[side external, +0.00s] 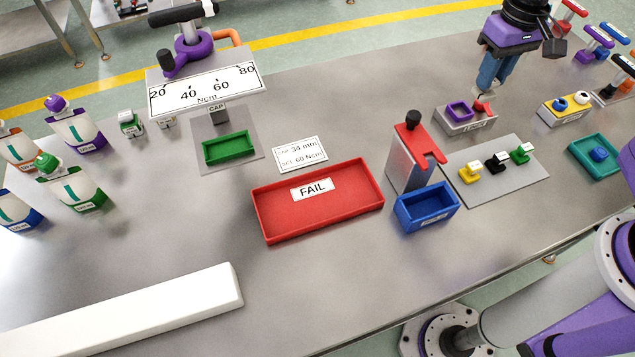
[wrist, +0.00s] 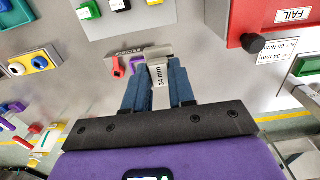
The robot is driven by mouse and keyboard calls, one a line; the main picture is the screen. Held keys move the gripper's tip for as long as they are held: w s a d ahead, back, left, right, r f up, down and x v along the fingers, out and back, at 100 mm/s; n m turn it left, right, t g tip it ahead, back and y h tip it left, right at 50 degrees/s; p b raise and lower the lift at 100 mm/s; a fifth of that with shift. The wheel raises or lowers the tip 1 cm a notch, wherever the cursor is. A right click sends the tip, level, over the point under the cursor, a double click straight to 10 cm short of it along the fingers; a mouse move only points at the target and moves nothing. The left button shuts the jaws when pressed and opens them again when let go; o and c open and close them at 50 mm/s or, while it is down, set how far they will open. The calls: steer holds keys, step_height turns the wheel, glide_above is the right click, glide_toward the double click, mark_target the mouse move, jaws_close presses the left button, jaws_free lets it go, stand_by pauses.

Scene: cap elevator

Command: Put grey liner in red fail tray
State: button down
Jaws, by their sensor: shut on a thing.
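The red FAIL tray (side external: 318,222) lies empty in the middle of the table in the side external view; a corner of it shows at the top right of the wrist view (wrist: 236,14). My gripper (side external: 488,86) is at the back right, above a small grey tray (side external: 455,126), well away from the red tray. In the wrist view my gripper (wrist: 160,92) is shut on a grey piece marked 34 mm (wrist: 161,54), which looks like the grey liner. The side external view does not show this piece clearly. The grey tray holds a purple square ring and a red piece.
A red stand with a black knob (side external: 412,118) and a blue bin (side external: 427,207) stand between my gripper and the red tray. A plate with yellow, black and green caps (side external: 522,178) is nearby. A green tray (side external: 228,148) lies further left.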

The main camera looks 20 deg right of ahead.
steer(key=s+a, duration=0.5)
steer(key=a, duration=0.5)
steer(key=s+a, duration=0.5)
steer(key=a, duration=0.6)
glide_toward(331, 197)
steer(key=shift+s+d+f, duration=0.15)
steer(key=shift+d, duration=0.05)
steer(key=shift+a+f, duration=0.1)
steer(key=shift+f, duration=0.1)
steer(key=shift+w+a+f, duration=0.1)
steer(key=shift+w+f, duration=0.1)
steer(key=shift+f, duration=1.45)
steer(key=shift+f, duration=0.1)
